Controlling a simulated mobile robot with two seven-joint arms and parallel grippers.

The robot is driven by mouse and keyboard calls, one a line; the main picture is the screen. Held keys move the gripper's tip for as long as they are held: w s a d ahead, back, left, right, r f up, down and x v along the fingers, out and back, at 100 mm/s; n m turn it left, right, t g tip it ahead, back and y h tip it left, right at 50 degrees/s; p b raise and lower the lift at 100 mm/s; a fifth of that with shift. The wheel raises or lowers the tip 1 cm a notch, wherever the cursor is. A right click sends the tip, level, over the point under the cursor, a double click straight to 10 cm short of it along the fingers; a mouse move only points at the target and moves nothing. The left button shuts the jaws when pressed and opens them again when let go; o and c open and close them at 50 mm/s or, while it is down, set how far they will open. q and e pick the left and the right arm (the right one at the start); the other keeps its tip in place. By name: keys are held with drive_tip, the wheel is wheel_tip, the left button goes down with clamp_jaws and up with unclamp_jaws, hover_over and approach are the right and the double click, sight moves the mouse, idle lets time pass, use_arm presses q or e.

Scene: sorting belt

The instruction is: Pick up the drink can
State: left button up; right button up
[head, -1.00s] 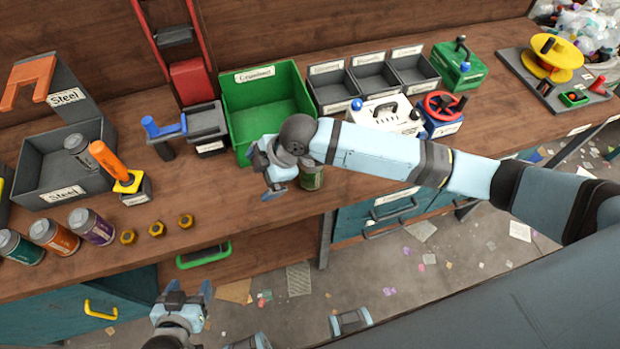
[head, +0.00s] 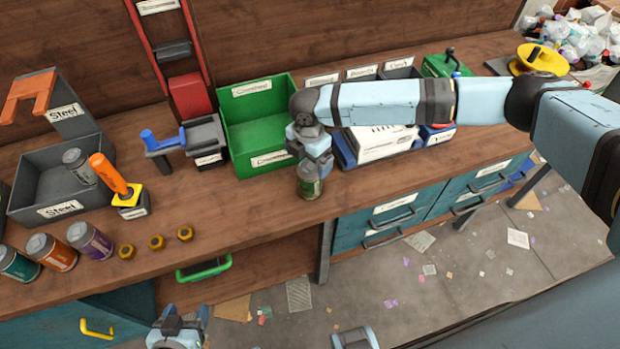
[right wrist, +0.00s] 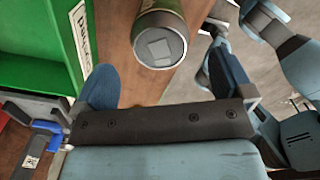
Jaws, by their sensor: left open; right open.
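A green drink can (head: 309,184) with a grey top stands upright near the bench's front edge, in front of the green bin. It also shows in the right wrist view (right wrist: 160,42), top towards the camera. My right gripper (head: 312,160) points down just above the can and hides part of its top in the head view. It is open; in the right wrist view its fingers (right wrist: 165,85) are apart, with the can ahead between them. I cannot tell if they touch it. My left gripper (head: 183,318) is open and empty, low in front of the bench.
The green bin (head: 235,130) stands behind the can, with a white-and-blue device (head: 378,142) to its right. Teal (head: 18,262), orange (head: 52,252) and purple (head: 90,241) cans stand at left near several brass nuts (head: 156,243). A steel bin (head: 22,195) holds a grey can.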

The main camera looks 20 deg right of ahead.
sight(311, 175)
drive_tip(key=shift+w+d+f+p, duration=0.15)
drive_tip(key=shift+f+p, duration=0.1)
drive_tip(key=shift+f, duration=1.55)
drive_tip(key=shift+d+f+p, duration=0.15)
drive_tip(key=shift+f+p, duration=0.05)
drive_tip(key=shift+f, duration=1.55)
drive_tip(key=c, duration=1)
